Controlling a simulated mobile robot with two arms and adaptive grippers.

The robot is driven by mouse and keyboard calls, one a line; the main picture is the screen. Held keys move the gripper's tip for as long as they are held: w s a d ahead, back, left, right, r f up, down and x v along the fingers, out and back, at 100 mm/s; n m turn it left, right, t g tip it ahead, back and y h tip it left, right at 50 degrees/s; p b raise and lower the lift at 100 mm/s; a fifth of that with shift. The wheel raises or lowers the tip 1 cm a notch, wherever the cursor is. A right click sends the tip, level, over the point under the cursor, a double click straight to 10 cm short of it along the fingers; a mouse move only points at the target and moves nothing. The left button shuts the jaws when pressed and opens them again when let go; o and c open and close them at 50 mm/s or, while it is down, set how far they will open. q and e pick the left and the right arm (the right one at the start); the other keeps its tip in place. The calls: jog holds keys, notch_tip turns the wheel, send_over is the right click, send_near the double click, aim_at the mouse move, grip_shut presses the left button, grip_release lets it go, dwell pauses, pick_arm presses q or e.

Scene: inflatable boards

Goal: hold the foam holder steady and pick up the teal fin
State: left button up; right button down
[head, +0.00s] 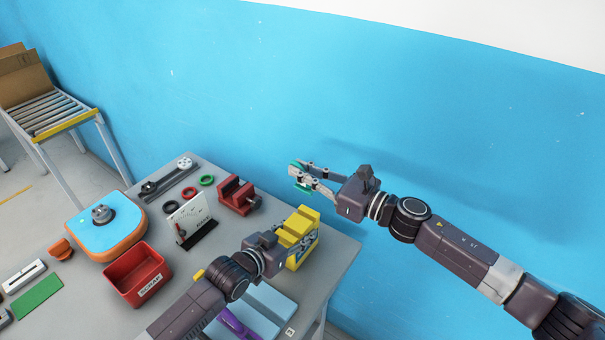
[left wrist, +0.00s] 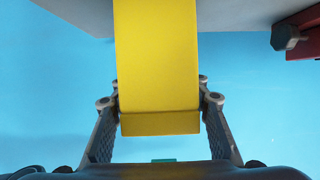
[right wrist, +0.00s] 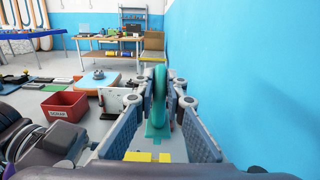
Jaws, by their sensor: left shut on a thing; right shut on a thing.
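The yellow foam holder (head: 301,228) stands near the right edge of the grey table in the head view. My left gripper (head: 285,244) is shut on it; in the left wrist view the two fingers (left wrist: 160,120) press on both sides of the yellow block (left wrist: 158,70). My right gripper (head: 299,172) is up and beyond the holder, apart from it, against the blue wall. It is shut on the teal fin (right wrist: 158,98), which stands upright between the fingers in the right wrist view. Only small green parts of the fin (head: 301,187) show in the head view.
A red vise (head: 236,195) stands left of the holder. A red scrap bin (head: 136,276), a white gauge card (head: 190,218) and an orange-and-blue board piece (head: 108,232) are on the table. Light blue pieces (head: 262,305) lie at the front. The blue wall is close behind.

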pick_arm(q)
jog(key=o, duration=1.2)
jog(key=shift+o, duration=0.2)
jog(key=v, duration=1.1)
jog(key=shift+s+a+r, duration=0.1)
jog(key=shift+s+a, duration=0.1)
jog(key=shift+s+a+r, duration=0.1)
jog(key=shift+s, duration=0.1)
